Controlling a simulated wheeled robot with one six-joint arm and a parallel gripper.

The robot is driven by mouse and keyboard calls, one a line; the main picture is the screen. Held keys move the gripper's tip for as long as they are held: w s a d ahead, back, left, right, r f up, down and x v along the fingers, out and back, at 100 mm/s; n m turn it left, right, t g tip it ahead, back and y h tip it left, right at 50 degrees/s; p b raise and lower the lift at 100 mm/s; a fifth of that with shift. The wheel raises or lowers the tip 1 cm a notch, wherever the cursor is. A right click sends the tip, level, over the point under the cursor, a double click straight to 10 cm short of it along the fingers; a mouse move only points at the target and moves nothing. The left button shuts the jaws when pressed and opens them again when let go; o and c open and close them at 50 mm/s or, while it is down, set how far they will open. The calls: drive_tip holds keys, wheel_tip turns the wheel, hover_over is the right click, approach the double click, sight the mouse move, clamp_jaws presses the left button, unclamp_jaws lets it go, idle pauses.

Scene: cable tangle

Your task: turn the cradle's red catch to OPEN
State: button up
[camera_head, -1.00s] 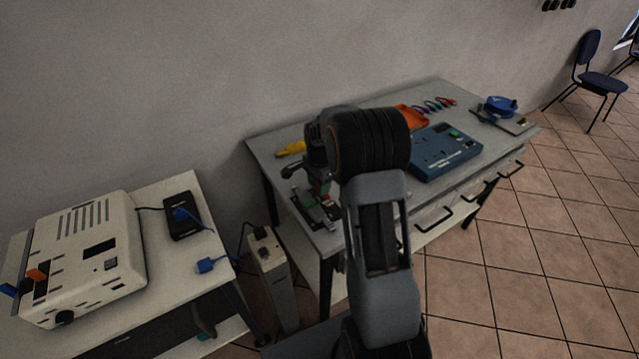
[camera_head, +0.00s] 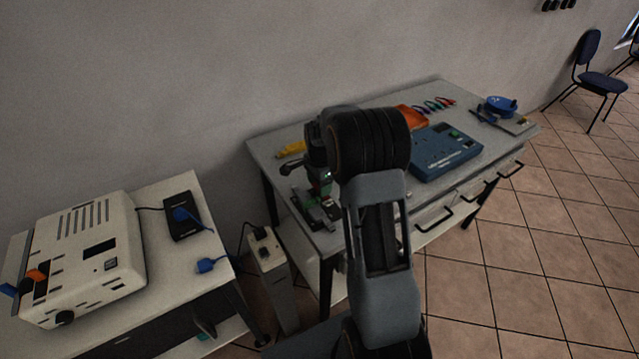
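The cradle (camera_head: 328,219) appears as a small grey metal fixture at the near left corner of the workbench. My gripper (camera_head: 319,190) points down right over it, with small green parts around its end. My arm's thick dark wrist and forearm cover the view just to the right. The fingertips are too small and dark to tell open from shut, and I cannot see whether they touch the cradle. The red catch cannot be made out at this moment; the gripper may be hiding it.
The workbench (camera_head: 385,113) also bears a yellow tool (camera_head: 291,149), an orange item (camera_head: 411,116), a blue box (camera_head: 446,151) and a blue reel (camera_head: 501,104). A white machine (camera_head: 88,258) stands on the left table. A narrow grey box (camera_head: 270,265) stands between the tables.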

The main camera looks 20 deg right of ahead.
drive_tip(key=shift+o, duration=0.9)
wheel_tip(320, 180, up, 14)
drive_tip(key=shift+f, duration=0.1)
idle(0.3)
drive_tip(key=s+a+r+n+t+p, duration=0.1)
drive_tip(key=s+a+n, duration=0.4)
drive_tip(key=s+n, duration=0.3)
drive_tip(key=s+a+r+n+t+p, duration=0.2)
drive_tip(key=s+a+n, duration=0.3)
drive_tip(key=s+n, duration=0.4)
drive_tip(key=s, duration=0.5)
drive_tip(key=shift+a+t, duration=0.3)
drive_tip(key=shift+s, duration=0.1)
drive_tip(key=shift+c, duration=0.4)
